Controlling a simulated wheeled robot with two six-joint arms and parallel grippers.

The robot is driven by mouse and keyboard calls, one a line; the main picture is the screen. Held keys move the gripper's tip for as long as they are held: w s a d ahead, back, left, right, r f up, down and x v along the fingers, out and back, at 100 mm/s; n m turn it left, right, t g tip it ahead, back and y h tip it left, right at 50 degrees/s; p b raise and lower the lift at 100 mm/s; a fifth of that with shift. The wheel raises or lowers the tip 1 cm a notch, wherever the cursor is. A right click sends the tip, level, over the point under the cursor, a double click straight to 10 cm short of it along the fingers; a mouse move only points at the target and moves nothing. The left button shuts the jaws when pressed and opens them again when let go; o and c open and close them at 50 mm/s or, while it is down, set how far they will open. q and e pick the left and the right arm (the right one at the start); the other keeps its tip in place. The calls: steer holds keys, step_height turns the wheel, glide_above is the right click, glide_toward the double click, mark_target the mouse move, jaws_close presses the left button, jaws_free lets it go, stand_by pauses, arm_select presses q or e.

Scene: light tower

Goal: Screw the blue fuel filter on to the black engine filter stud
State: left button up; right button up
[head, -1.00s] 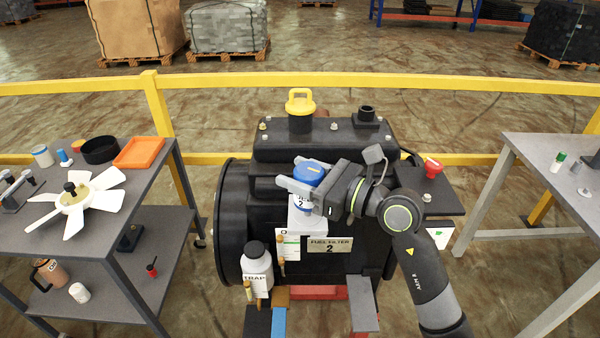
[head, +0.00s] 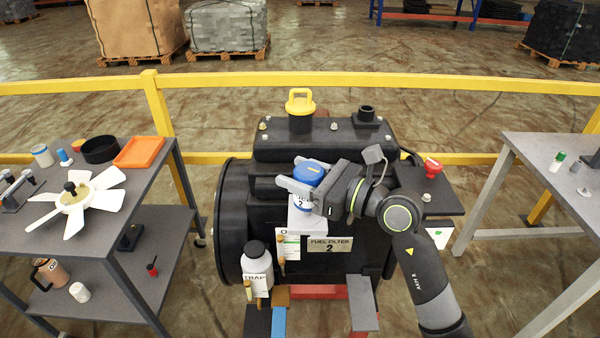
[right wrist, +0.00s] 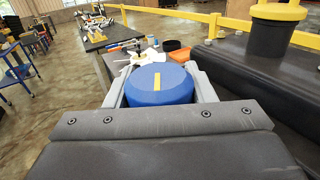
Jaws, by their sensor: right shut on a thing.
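The blue fuel filter (head: 309,173) has a blue top with a yellow mark and a pale labelled body below. It is upright at the front of the black engine (head: 322,145), above the plate (head: 330,245) reading "FUEL FILTER 2". My right gripper (head: 298,188) is shut on the filter, one finger on each side. In the right wrist view the blue top (right wrist: 160,85) sits between the two grey fingers. The stud is hidden under the filter, so I cannot tell how the threads meet. My left gripper is not in view.
A white bottle (head: 257,268) labelled "TRAP" stands at the engine's lower front. A yellow-handled cap (head: 300,104) and a red knob (head: 433,168) stick up nearby. A grey cart (head: 160,220) with a white fan (head: 75,200) is at left, another table (head: 545,150) at right.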

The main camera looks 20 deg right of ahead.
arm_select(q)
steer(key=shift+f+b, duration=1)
arm_select(e)
steer(key=shift+f, duration=1.2)
steer(key=o, duration=1.2)
steer(key=shift+o, duration=0.2)
